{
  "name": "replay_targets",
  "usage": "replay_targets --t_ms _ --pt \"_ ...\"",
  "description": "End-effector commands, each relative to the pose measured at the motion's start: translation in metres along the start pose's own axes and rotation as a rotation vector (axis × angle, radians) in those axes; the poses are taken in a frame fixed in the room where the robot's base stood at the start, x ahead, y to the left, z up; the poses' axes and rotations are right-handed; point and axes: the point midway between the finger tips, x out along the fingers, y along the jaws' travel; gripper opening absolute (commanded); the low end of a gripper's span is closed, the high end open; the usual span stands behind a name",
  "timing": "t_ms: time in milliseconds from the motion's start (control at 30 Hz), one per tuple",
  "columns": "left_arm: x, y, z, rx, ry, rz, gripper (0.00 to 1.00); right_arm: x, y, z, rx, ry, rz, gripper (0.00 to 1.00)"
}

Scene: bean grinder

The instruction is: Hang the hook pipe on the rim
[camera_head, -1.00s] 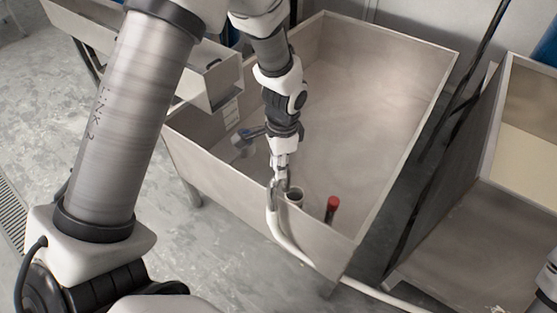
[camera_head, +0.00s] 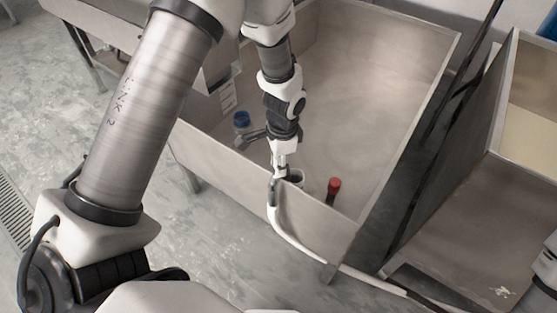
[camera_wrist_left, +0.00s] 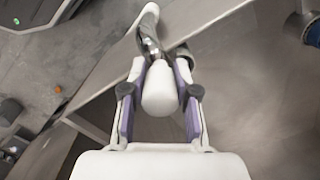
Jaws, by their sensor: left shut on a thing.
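The hook pipe is a pale hose (camera_head: 277,222) with a bent end. It runs down outside the front wall of the metal basin and away to the right along the floor. My left gripper (camera_head: 280,170) is above the near rim (camera_head: 315,203) and is shut on the pipe's end. In the left wrist view, a white rounded pipe part (camera_wrist_left: 160,90) sits between the fingers. The bent part crosses the rim (camera_wrist_left: 125,85) beyond them. I cannot tell whether it rests on the rim. My right gripper is not in view.
Inside the basin, a red-topped fitting (camera_head: 333,188) stands near the front right, a round pipe opening (camera_head: 296,177) is beside the gripper, and a blue-topped valve (camera_head: 242,120) is at the left. Another metal tank (camera_head: 470,215) stands at the right.

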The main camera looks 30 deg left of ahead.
Motion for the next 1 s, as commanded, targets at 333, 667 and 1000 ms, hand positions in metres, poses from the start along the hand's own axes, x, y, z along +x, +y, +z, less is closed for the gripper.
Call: replay_targets --t_ms 333,667,1000 --pt "-0.001 0.000 0.000 0.000 0.000 0.000 0.58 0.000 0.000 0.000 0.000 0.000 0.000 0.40" --pt "-0.010 -0.001 0.000 0.001 0.001 -0.002 0.58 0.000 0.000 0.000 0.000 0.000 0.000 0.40" --pt "-0.090 -0.001 -0.001 0.000 0.004 -0.004 0.58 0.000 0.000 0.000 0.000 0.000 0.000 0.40"
